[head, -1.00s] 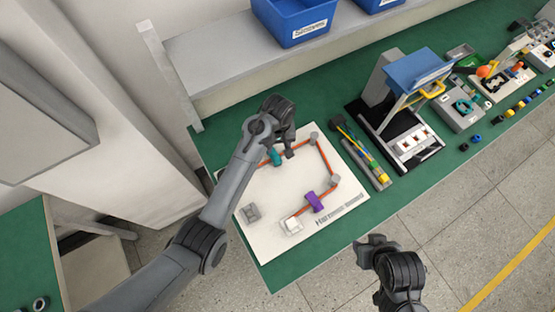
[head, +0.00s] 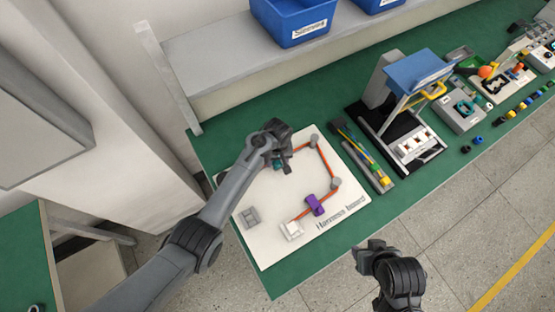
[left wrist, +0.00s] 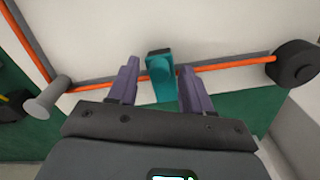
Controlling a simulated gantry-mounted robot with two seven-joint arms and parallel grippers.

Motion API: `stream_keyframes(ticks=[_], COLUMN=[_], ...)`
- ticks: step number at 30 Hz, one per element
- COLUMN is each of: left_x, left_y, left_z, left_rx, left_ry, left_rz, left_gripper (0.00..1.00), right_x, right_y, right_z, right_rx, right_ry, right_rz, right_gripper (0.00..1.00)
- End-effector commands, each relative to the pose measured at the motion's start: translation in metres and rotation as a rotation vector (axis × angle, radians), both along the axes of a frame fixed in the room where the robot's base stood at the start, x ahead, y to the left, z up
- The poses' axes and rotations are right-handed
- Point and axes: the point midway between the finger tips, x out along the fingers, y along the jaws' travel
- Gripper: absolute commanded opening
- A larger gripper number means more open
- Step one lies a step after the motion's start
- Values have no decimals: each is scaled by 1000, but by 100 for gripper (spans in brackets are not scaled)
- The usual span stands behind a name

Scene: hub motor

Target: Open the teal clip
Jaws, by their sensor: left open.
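The teal clip (left wrist: 161,72) sits on the white harness board (head: 262,240), on the orange cable (left wrist: 222,65). In the left wrist view it stands between the two fingers of my left gripper (left wrist: 160,85), with a small gap on each side. My left gripper is open. In the head view the left gripper (head: 283,166) hides part of the teal clip (head: 278,162). I cannot tell whether the clip's lid is open. My right gripper (head: 370,248) hangs in front of the bench, away from the board; its jaws are unclear.
A purple clip (head: 315,205) and grey pegs (head: 335,184) hold the cable on the board. Tools (head: 361,155) and a black stand with a blue top lie to the right.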

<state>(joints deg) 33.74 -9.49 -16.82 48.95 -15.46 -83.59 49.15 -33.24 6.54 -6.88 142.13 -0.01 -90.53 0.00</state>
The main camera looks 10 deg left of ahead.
Motion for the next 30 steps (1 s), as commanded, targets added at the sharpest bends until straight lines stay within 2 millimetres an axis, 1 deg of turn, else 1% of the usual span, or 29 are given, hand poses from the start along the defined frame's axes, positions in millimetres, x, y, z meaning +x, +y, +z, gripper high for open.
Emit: stream_keyframes(ticks=[7, 15, 17, 30], left_x=[0, 0, 0, 2], left_y=[0, 0, 0, 0], left_z=[0, 0, 0, 2], left_rx=[0, 0, 0, -15], left_ry=[0, 0, 0, 17], left_rz=[0, 0, 0, 0], left_gripper=[50, 8, 0, 0], right_x=[0, 0, -1, 0], right_y=[-1, -2, -2, -1], right_z=[0, -1, -1, 0], right_rx=[-3, -11, -10, -6], right_ry=[1, 1, 2, 1], right_rz=[2, 7, 7, 3], right_gripper=[43, 43, 43, 43])
